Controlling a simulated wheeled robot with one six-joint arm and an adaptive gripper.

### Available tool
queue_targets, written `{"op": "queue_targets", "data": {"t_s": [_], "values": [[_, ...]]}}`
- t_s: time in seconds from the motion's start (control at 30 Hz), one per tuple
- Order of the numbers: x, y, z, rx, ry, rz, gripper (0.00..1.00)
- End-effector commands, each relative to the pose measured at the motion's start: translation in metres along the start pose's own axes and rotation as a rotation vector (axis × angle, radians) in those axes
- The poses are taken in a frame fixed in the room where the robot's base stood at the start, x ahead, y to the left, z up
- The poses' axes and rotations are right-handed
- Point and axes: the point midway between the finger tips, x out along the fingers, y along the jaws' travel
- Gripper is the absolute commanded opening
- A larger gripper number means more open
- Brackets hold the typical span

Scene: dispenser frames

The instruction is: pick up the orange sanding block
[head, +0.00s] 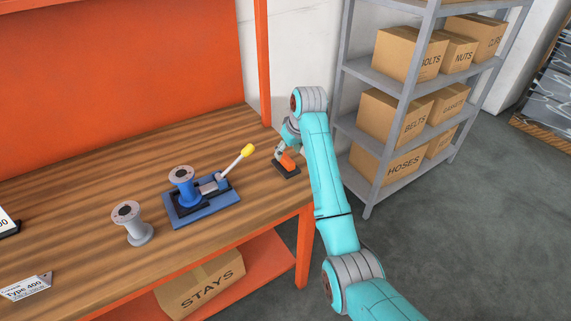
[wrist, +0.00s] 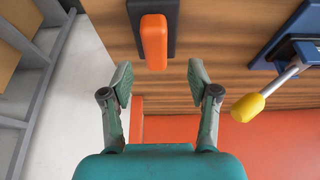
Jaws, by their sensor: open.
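The orange sanding block (head: 287,162) is at the right end of the wooden workbench, with a dark flat piece under it. In the wrist view the block (wrist: 154,42) is at the top centre, its rounded near end facing my gripper. My gripper (wrist: 160,77) is open and empty. Its two fingertips are spread below the block in the wrist view, apart from it, and the block lines up roughly with the gap between them. In the head view my gripper is partly hidden behind my arm, close above the block.
A blue fixture (head: 203,203) with a blue spool and yellow-tipped lever stands left of the block; its yellow knob (wrist: 247,107) shows at right in the wrist view. A grey spool (head: 132,223) stands farther left. A grey shelf (head: 367,187) with boxes stands right of the bench.

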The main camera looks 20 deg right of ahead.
Motion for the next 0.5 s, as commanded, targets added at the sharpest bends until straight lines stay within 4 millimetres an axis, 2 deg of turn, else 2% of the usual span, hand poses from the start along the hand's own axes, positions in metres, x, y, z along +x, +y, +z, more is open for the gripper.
{"op": "queue_targets", "data": {"t_s": [0.23, 0.5], "values": [[0.017, 0.002, 0.000, 0.000, -0.001, 0.000, 0.60], [0.052, 0.006, -0.001, 0.000, -0.001, 0.000, 0.60]]}}
